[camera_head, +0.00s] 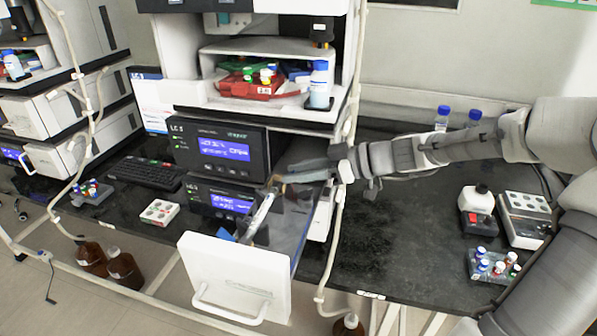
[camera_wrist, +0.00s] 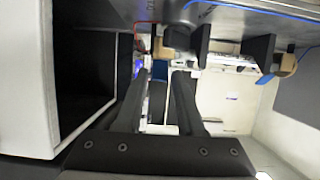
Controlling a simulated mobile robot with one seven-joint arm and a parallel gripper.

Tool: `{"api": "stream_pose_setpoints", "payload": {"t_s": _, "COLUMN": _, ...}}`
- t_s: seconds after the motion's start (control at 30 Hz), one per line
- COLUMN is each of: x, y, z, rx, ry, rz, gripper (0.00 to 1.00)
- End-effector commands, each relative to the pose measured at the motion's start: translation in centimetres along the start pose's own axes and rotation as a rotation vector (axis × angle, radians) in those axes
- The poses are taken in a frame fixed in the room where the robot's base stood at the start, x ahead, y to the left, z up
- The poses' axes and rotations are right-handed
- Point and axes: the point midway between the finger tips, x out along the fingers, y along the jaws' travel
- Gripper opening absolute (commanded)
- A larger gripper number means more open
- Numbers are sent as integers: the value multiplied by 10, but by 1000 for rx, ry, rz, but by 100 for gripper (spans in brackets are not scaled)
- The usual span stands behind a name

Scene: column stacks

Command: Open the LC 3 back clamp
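The LC 3 stack has its white-fronted drawer (camera_head: 235,278) pulled out. A silver column (camera_head: 262,212) lies in it, tan at its back end (camera_head: 276,181). My gripper (camera_head: 284,174) reaches in from the right, close to that back end; the fingers partly hide the area. In the wrist view my gripper (camera_wrist: 160,78) shows two dark fingers with a gap between them. Dark clamp-like parts (camera_wrist: 200,42) (camera_wrist: 258,50) and tan pieces (camera_wrist: 286,63) show beyond the fingertips. I cannot tell which is the back clamp, its state, or whether the fingers touch it.
LC 3 display modules (camera_head: 222,148) stand left of the drawer. A shelf above holds a red tray (camera_head: 245,88) and a bottle (camera_head: 319,85). A pale cable (camera_head: 338,235) hangs beside the drawer. The black bench (camera_head: 375,235) to the right is mostly clear near the drawer.

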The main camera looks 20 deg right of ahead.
Motion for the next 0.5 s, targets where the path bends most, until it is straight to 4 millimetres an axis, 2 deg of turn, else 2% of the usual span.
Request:
{"api": "stream_pose_setpoints", "payload": {"t_s": 0.03, "x": 0, "y": 0, "z": 0, "rx": 0, "ry": 0, "rz": 0, "gripper": 48}}
{"api": "stream_pose_setpoints", "payload": {"t_s": 0.07, "x": 0, "y": 0, "z": 0, "rx": 0, "ry": 0, "rz": 0, "gripper": 54}}
{"api": "stream_pose_setpoints", "payload": {"t_s": 0.1, "x": 0, "y": 0, "z": 0, "rx": 0, "ry": -1, "rz": 0, "gripper": 55}}
{"api": "stream_pose_setpoints", "payload": {"t_s": 0.37, "x": -1, "y": 0, "z": 0, "rx": 0, "ry": -1, "rz": 1, "gripper": 55}}
{"api": "stream_pose_setpoints", "payload": {"t_s": 0.5, "x": -11, "y": 1, "z": 0, "rx": 0, "ry": -2, "rz": 4, "gripper": 55}}
